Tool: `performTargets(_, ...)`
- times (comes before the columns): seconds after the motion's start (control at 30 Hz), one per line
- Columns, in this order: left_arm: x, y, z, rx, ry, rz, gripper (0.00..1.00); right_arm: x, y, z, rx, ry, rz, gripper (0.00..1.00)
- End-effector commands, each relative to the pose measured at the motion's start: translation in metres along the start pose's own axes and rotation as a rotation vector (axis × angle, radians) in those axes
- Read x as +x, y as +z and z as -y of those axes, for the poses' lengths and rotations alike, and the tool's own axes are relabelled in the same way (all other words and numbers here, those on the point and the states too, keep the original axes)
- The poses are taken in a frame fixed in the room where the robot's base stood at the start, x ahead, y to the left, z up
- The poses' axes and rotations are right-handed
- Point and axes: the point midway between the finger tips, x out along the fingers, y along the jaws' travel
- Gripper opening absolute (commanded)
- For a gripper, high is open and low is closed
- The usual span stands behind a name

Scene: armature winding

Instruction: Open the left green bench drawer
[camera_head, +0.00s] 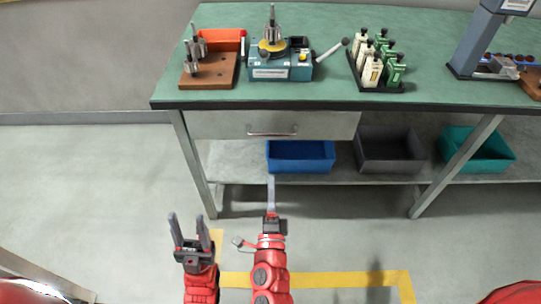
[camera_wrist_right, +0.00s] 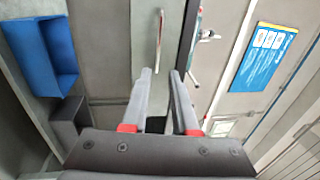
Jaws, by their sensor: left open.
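The left bench drawer (camera_head: 215,124) is a grey front below the green bench top (camera_head: 330,98), and it is shut. Its metal bar handle (camera_head: 272,134) sits mid-front. It also shows in the right wrist view as an upright bar handle (camera_wrist_right: 159,40), just beyond the fingertips. My right gripper (camera_head: 271,178) points toward the handle from in front, edge-on in the head view. In the right wrist view my right gripper (camera_wrist_right: 161,71) has its fingers apart with nothing between them, not touching the handle. My left gripper (camera_head: 188,216) is open and empty, lower left, away from the bench.
Blue (camera_head: 300,165), dark grey (camera_head: 388,165) and teal (camera_head: 480,165) bins stand on the lower shelf (camera_head: 240,160). A blue winding device (camera_head: 270,74), a wooden block (camera_head: 212,80) and a bottle rack (camera_head: 380,88) stand on top. Floor in front is clear.

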Motion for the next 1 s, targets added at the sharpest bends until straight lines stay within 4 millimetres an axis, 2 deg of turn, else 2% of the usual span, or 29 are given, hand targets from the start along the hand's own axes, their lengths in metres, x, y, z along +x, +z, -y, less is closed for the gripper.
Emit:
performTargets(0.17,-0.002,0.000,0.000,0.000,0.000,-0.001,0.50,0.015,0.003,-0.002,0.016,0.007,0.006,0.27)
performTargets(0.7,-0.009,0.002,-0.001,0.000,0.000,0.000,0.50,0.137,0.002,-0.002,0.010,0.003,0.004,0.27)
performTargets(0.9,-0.010,0.002,-0.001,0.000,0.000,0.000,0.50,0.165,0.003,-0.002,0.010,0.005,0.005,0.27)
performTargets(1.0,-0.010,0.002,-0.001,0.000,0.000,0.000,0.50,0.171,0.004,-0.002,0.010,0.006,0.006,0.27)
